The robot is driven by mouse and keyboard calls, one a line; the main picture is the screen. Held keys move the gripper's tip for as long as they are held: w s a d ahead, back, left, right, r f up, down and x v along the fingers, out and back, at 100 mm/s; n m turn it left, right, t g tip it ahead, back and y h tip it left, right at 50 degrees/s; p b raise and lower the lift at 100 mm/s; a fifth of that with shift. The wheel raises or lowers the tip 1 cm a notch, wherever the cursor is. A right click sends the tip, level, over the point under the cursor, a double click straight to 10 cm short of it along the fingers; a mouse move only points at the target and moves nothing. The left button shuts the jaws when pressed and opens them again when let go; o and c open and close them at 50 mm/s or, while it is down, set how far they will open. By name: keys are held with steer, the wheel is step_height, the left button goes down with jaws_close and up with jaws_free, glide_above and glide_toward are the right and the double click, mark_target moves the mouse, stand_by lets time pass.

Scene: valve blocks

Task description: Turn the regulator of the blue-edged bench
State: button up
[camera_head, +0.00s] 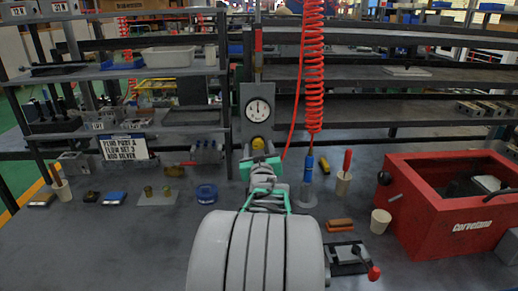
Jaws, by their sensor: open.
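A grey upright panel (246,112) stands at the back of the bench, with a round white dial gauge (258,110) on it. Below the gauge is the regulator (258,143), with a yellow knob. My white arm reaches from the bottom of the picture towards it. My gripper (262,160), grey with green parts, is open just below and in front of the yellow knob. Its fingertips are small and overlap the regulator's lower part, so I cannot tell whether they touch it. I see no clear blue edging on this grey bench top (140,235).
A red box (440,222) stands at the right. A coiled red hose (313,70) hangs right of the panel, above a blue-handled tool (308,172). A blue round container (206,193) is left of my arm, and a small clamp (347,257) is right. The left front bench is clear.

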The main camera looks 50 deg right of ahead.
steer(key=shift+c, duration=0.3)
steer(key=shift+w, duration=0.1)
jaws_close()
